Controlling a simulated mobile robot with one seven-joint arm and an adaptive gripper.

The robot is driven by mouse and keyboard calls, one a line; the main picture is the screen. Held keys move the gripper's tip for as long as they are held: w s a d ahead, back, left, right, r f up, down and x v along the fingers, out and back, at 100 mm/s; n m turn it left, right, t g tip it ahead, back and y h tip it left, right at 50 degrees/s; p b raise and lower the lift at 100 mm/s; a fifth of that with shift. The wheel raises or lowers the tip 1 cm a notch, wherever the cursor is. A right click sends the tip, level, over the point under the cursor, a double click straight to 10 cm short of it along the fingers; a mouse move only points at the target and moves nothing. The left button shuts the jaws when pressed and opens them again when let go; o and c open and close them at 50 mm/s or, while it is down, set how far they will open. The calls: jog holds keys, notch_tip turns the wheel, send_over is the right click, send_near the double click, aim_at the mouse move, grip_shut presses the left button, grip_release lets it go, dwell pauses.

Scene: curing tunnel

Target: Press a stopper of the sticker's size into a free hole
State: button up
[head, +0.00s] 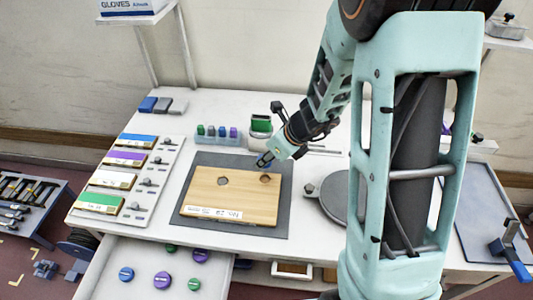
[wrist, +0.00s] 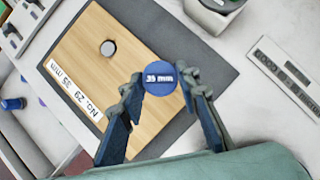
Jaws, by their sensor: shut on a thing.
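My gripper (head: 262,161) is shut on a blue stopper, held by its sides above the far part of the wooden board. In the wrist view the gripper (wrist: 161,88) has a finger on each side of the blue stopper (wrist: 160,76), whose top reads 35 mm. The wooden board (head: 228,203) lies on a dark grey mat. Its white sticker (head: 213,212) reads No. 29 35 mm in the wrist view (wrist: 73,89). One round spot (head: 222,181) looks grey; I cannot tell if it is plugged. A darker hole (head: 265,178) is nearest my gripper and does not show in the wrist view.
An open drawer (head: 118,252) at the front holds several blue, green and purple stoppers. A rack with coloured labels (head: 125,182) stands on the left. A clear tray of small coloured pieces (head: 217,138) and a green-topped container (head: 261,125) stand behind the board.

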jog(key=shift+f+b, duration=2.8)
jog(key=shift+f, duration=0.3)
jog(key=shift+s+f+b, duration=0.1)
jog(key=shift+f+b, duration=0.5)
jog(key=shift+b, duration=0.05)
jog(key=o, duration=1.5)
jog(key=shift+r, duration=0.15)
jog(key=shift+r+p, duration=3.4)
